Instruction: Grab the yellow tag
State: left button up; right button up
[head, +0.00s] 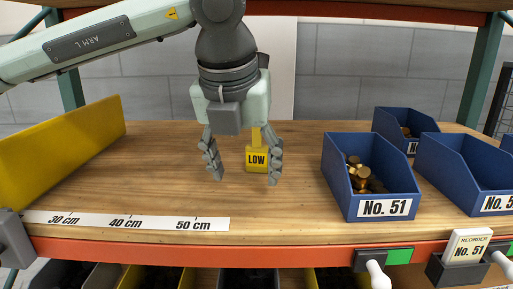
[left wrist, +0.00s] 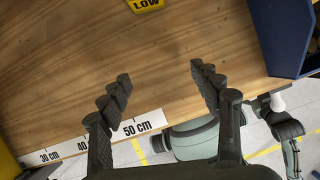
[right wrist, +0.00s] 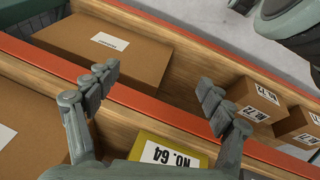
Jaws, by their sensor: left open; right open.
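The yellow tag (head: 257,159) reads LOW and stands on the wooden shelf, with a narrow yellow stem rising above it. In the left wrist view the tag (left wrist: 146,4) shows at the top edge, partly cut off. My left gripper (head: 243,178) points down, open and empty; in the head view its fingers appear on either side of the tag, but the left wrist view shows the tag beyond the fingertips (left wrist: 160,82). My right gripper (right wrist: 160,78) is open and empty over other shelves with boxes; it is not in the head view.
A blue bin (head: 370,205) labelled No. 51, with brass-coloured parts, stands right of the tag. More blue bins stand beyond it. A yellow panel (head: 60,150) is at left, and a ruler strip (head: 130,221) lies along the front edge. Cartons (right wrist: 120,45) lie below my right gripper.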

aim_at(257, 147)
pick_arm(q)
jog(key=w, duration=0.3)
jog(key=w+d+p, duration=0.1)
jog(key=w, duration=0.3)
jog(key=shift+d, duration=0.2)
jog(key=shift+w+d+r+p, duration=0.1)
jog(key=shift+w+p, duration=0.2)
jog(key=shift+w, duration=0.25)
jog(key=shift+w+d+r+p, duration=0.1)
jog(key=shift+w+p, duration=0.2)
jog(key=shift+w, duration=0.2)
jog(key=x, duration=0.2)
jog(key=shift+w+f, duration=0.15)
jog(key=shift+w, duration=0.2)
jog(key=shift+w+d+f+p, duration=0.1)
jog(key=shift+w+f+p, duration=0.15)
jog(key=shift+f, duration=0.3)
jog(key=c, duration=1)
jog(key=shift+c, duration=0.2)
pick_arm(e)
notch_tip(257, 147, down, 8)
jog(key=w, duration=0.1)
jog(key=shift+a+r+g, duration=0.15)
jog(key=shift+g, duration=0.15)
pick_arm(q)
jog(key=shift+r, duration=0.15)
